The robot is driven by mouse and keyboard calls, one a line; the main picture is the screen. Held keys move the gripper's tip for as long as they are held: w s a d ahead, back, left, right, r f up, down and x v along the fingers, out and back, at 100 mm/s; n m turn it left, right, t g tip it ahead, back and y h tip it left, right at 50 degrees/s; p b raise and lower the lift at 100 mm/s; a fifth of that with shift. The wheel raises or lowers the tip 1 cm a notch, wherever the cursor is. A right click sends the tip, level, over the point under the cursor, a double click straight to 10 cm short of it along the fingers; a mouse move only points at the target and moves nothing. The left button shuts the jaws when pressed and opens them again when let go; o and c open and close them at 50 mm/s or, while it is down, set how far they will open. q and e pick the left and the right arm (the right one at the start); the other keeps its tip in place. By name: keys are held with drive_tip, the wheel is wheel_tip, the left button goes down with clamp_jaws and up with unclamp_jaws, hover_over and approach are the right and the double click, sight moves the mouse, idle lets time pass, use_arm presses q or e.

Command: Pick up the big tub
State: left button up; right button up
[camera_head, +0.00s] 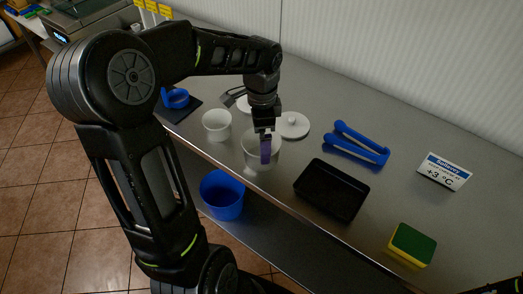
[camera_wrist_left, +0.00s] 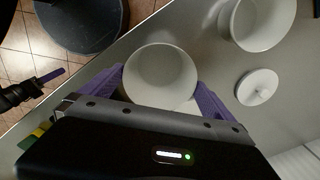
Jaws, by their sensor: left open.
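Two white tubs stand on the steel counter. The larger-looking one, the big tub (camera_head: 250,154), is near the counter's front edge; the other tub (camera_head: 217,124) stands to its left. My left gripper (camera_head: 266,148) is open at the big tub, with a purple finger in front of its wall in the head view. In the left wrist view the big tub (camera_wrist_left: 160,75) lies between the two spread fingers; I cannot tell whether they touch it. My right gripper (camera_wrist_left: 48,78) seems to show as a dark arm with a purple tip at the left of that view.
A white lid (camera_head: 293,125) lies right behind the big tub. A blue bucket (camera_head: 222,195) stands below the counter edge.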

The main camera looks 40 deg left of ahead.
use_arm(q)
wheel_tip(320, 180, down, 5)
drive_tip(key=shift+f, duration=0.1)
drive_tip(key=shift+c, duration=0.6)
drive_tip(key=c, duration=0.8)
drive_tip(key=shift+c, duration=0.2)
wheel_tip(320, 180, up, 10)
idle(0.4)
idle(0.4)
